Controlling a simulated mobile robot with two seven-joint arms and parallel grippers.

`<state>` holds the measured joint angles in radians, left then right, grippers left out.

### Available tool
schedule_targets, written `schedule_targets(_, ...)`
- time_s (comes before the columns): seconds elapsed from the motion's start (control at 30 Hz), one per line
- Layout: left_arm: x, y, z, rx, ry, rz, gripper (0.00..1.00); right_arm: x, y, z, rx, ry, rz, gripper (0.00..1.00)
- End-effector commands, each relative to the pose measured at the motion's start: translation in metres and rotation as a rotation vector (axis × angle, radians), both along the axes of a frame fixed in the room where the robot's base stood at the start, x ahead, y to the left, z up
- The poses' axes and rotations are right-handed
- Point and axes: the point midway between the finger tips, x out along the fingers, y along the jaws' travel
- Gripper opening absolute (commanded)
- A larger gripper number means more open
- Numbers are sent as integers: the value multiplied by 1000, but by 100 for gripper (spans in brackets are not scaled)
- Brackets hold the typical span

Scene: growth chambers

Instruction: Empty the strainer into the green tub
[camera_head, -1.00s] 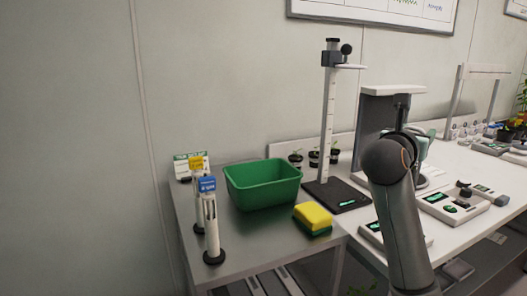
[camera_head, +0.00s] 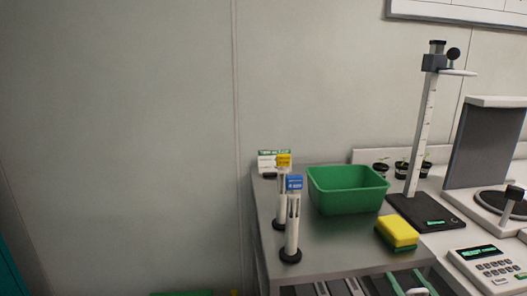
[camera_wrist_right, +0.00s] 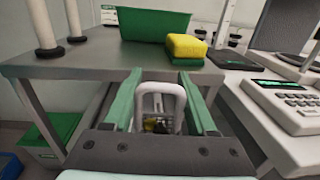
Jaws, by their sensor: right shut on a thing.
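The green tub (camera_head: 345,200) stands upright on the grey metal table; its inside floor is hidden. Its front wall shows in the right wrist view (camera_wrist_right: 150,25). My right gripper (camera_head: 410,284) is at the bottom edge of the head view, in front of the table and below the tub. In the right wrist view its green fingers (camera_wrist_right: 160,82) are shut on a pale looped handle (camera_wrist_right: 170,90), apparently the strainer's. Something dark and yellowish shows behind the loop; the strainer's bowl cannot be made out. My left gripper is out of view.
A yellow and green sponge (camera_head: 397,232) lies right of the tub, near the table's front edge (camera_head: 350,270). Two white upright holders (camera_head: 291,230) with blue and yellow labels stand left of it. A measuring stand (camera_head: 420,140) is at right.

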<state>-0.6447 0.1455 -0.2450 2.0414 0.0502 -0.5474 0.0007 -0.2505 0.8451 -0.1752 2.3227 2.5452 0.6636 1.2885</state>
Motion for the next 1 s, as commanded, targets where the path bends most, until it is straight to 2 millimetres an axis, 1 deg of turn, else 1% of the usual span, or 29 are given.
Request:
schedule_targets(0.03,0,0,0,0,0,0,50,-9,10,-12,1,8,40,0)
schedule_targets(0.1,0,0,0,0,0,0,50,-19,24,-23,3,7,92,0)
schedule_targets(0.3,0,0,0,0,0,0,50,-48,56,-45,6,3,214,0)
schedule_targets(0.37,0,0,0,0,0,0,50,-56,64,-50,7,1,242,0)
schedule_targets(0.4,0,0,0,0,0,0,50,-53,66,-46,10,-6,216,0)
schedule_targets(0.9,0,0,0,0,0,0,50,-47,93,-33,10,-6,-14,0)
schedule_targets(0.93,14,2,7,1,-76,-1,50,-47,92,-47,2,-3,-10,0)
schedule_targets(0.97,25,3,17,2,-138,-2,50,-48,92,-53,0,-4,-8,0)
schedule_targets(1.0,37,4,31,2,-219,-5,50,-48,92,-59,-1,-4,-7,0)
